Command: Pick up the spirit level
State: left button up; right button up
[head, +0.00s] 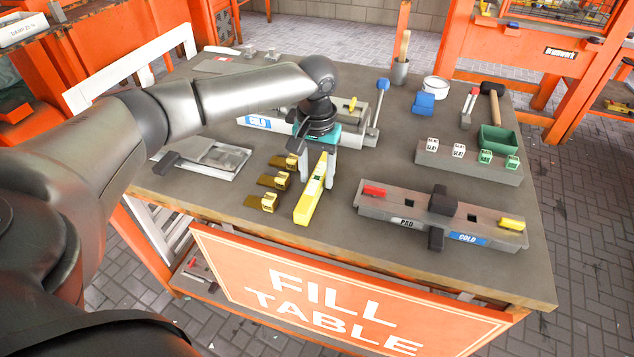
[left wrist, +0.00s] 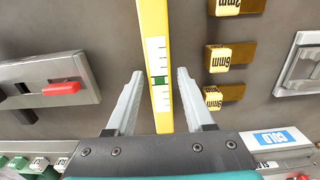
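The yellow spirit level (head: 309,196) lies on the grey table near its front edge, pointing toward the front. In the left wrist view the spirit level (left wrist: 155,35) shows white marked faces and a green vial. My left gripper (head: 317,168) is above the level's far part, pointing down. In the left wrist view its two grey fingers (left wrist: 160,78) are apart, one on each side of the level, with a gap on both sides. The gripper is open and holds nothing. The level's far end is hidden by the gripper. My right gripper is not in view.
Several brass pieces with yellow labels (head: 275,181) lie just left of the level. A long grey mould (head: 379,204) with red and yellow handles lies to the right. Another mould with a blue COLD label (head: 258,122) stands behind the gripper. The table (head: 330,240) is bare in front.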

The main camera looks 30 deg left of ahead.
pick_arm(q)
grip_shut()
dwell(0.5)
